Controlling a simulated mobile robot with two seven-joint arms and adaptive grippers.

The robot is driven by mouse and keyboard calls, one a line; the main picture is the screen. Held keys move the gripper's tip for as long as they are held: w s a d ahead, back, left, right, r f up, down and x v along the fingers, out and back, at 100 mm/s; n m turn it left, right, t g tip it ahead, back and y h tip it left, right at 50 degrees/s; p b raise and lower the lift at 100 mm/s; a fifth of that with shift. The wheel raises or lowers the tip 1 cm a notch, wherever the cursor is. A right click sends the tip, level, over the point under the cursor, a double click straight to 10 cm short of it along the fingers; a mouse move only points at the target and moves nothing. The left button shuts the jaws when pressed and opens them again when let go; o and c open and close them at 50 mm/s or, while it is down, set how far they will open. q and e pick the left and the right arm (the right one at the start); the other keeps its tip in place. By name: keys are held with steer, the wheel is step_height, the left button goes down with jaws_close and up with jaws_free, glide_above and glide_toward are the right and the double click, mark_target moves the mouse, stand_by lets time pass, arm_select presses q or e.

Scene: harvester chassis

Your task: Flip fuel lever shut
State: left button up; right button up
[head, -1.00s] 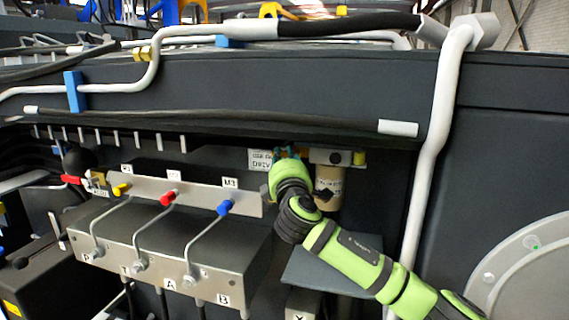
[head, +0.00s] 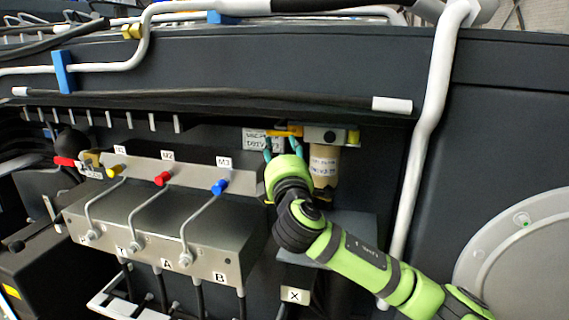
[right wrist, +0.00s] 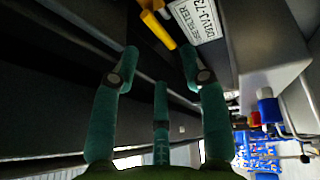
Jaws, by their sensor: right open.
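A yellow lever (head: 285,131), which I take as the fuel lever, lies roughly level under the dark beam, between a white label (head: 256,140) and the filter head. My right gripper (head: 281,150) is just below it, with its teal fingers pointing up and apart. In the right wrist view the yellow lever (right wrist: 158,28) runs slantwise beyond the open fingertips (right wrist: 158,58), roughly in line with the gap between them. No contact shows, and nothing is held. The lever's pivot is not clear. My left gripper is out of view.
A tan filter (head: 324,168) hangs right of the gripper under a grey block (head: 326,135). A steel valve block (head: 160,235) with yellow, red and blue-tipped levers stands left. A red-handled valve (head: 66,161) is farther left. A white pipe (head: 430,140) runs down at right.

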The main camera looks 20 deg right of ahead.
steer(key=shift+v, duration=2.8)
